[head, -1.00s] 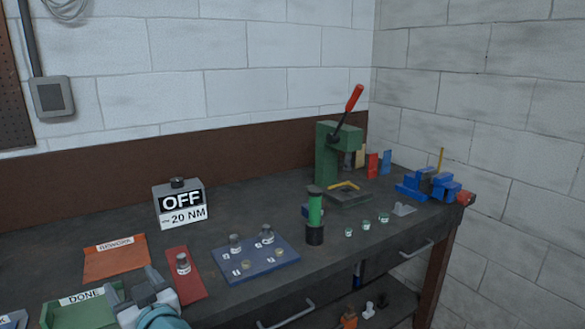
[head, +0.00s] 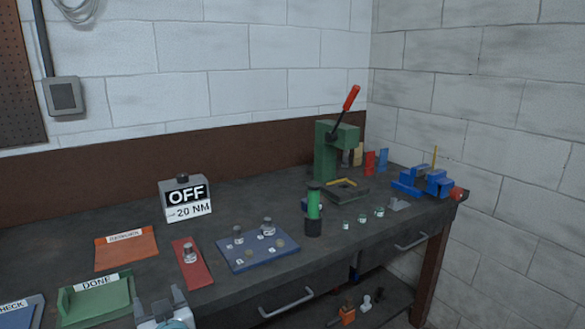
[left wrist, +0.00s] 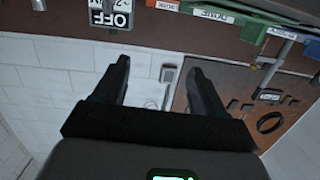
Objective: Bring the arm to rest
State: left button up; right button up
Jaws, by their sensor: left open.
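My left gripper (head: 160,302) shows at the bottom edge of the head view, in front of the bench's near edge, just right of the green DONE tray (head: 97,300). In the left wrist view my left gripper (left wrist: 158,72) has its two dark fingers wide apart, with nothing between them. Behind the fingers are the pale wall and a pegboard (left wrist: 225,75). The rest of the left arm is mostly out of the head view. My right gripper is in neither view.
The dark bench (head: 150,235) holds an orange REWORK tray (head: 125,250), a red tray (head: 198,272), a blue board (head: 235,262) with small parts, an OFF box (head: 186,198), a green press (head: 325,155) and a blue vise (head: 410,182). A CHECK tray (head: 20,315) lies at the far left.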

pick_arm(q)
jog(key=s+d+f+m+g+h, duration=0.1)
jog(key=s+d+f+g+h, duration=0.15)
jog(key=f, duration=0.55)
jog(key=s+d+f+m+g+h, duration=0.1)
jog(key=s+d+f+m+h, duration=0.2)
jog(key=f, duration=0.5)
jog(key=s+d+f+g+h, duration=0.2)
jog(key=s+d+f+h, duration=0.15)
jog(key=f, duration=0.55)
jog(key=s+d+f+g+h, duration=0.1)
jog(key=s+d+f+g, duration=0.1)
jog(key=s, duration=0.4)
jog(key=s+d+f+g+h+p, duration=0.1)
jog(key=s+d+f+g, duration=0.1)
jog(key=s, duration=0.5)
jog(key=s+d+f+g+h, duration=0.2)
jog(key=s+f+g, duration=0.2)
jog(key=s, duration=0.3)
jog(key=shift+d+f+m, duration=0.3)
jog(key=shift+d+f, duration=0.05)
jog(key=shift+f, duration=0.25)
